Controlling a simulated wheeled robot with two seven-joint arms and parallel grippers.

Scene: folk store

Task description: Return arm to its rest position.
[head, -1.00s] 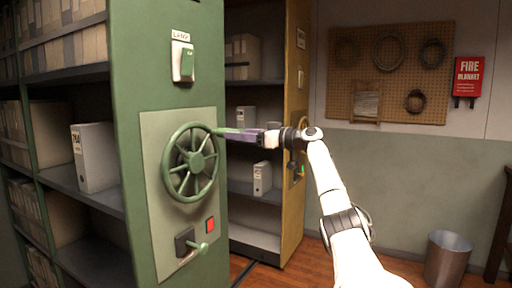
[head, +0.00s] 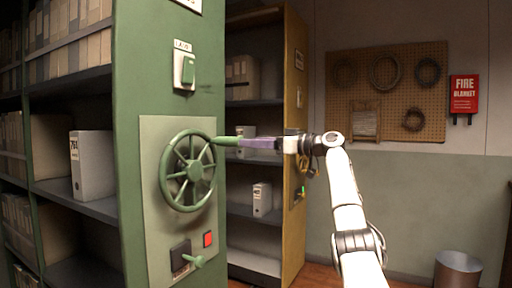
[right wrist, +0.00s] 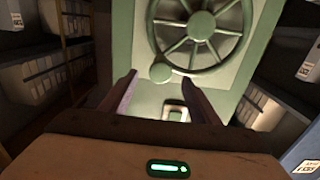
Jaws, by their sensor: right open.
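My right arm (head: 347,200) reaches in from the lower right in the head view. My right gripper (head: 243,143) has purple fingers, at the right side of the green handwheel (head: 194,168), by its projecting handle (head: 226,141). In the right wrist view the two fingers (right wrist: 160,80) stand apart with nothing held between them. The handle's round knob (right wrist: 161,72) shows between and beyond the fingertips; the exact gap to it is hard to tell. My left gripper is not in view.
The wheel sits on a green shelving unit (head: 155,90) with a lamp switch (head: 186,70), a red button (head: 208,239) and a small green lever (head: 194,261). A yellow-ended shelf (head: 294,130) stands close behind my gripper. A metal bin (head: 458,270) is lower right.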

